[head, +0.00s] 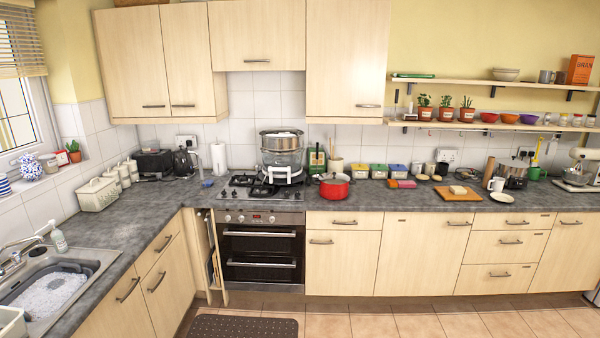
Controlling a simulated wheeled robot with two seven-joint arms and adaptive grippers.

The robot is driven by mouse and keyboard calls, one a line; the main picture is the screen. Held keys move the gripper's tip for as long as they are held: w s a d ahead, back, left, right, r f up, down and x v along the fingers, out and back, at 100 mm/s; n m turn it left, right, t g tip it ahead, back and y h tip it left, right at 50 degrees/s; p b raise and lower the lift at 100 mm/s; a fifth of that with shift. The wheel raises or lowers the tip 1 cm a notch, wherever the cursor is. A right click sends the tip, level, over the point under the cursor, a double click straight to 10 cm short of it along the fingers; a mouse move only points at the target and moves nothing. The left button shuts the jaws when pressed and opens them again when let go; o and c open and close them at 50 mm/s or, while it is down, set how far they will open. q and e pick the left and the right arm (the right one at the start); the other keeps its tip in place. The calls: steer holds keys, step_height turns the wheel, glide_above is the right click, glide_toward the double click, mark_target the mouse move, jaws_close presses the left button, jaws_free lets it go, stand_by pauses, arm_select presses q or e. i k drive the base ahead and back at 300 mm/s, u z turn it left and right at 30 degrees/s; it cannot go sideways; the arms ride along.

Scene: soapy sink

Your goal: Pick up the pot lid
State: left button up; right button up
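A red pot (335,189) stands on the worktop just right of the hob. Its top looks pale with a dark part at the left; I cannot tell whether that is a lid. A tall steel and glass steamer (281,157) stands on the gas hob (258,190), and a lid on it cannot be made out clearly. No separate pot lid can be picked out with certainty. Neither of my grippers is in view.
A grey sink (85,262) with a soapy basin (50,295) is at the lower left. A wooden board (457,193) and a white plate (502,197) lie on the right worktop. The left worktop (140,235) is mostly clear. A dark mat (243,326) lies on the floor.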

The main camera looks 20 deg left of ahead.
mark_target(330, 178)
steer(key=u, duration=0.6)
steer(key=i, duration=1.95)
steer(key=u, duration=0.5)
steer(key=i, duration=1.15)
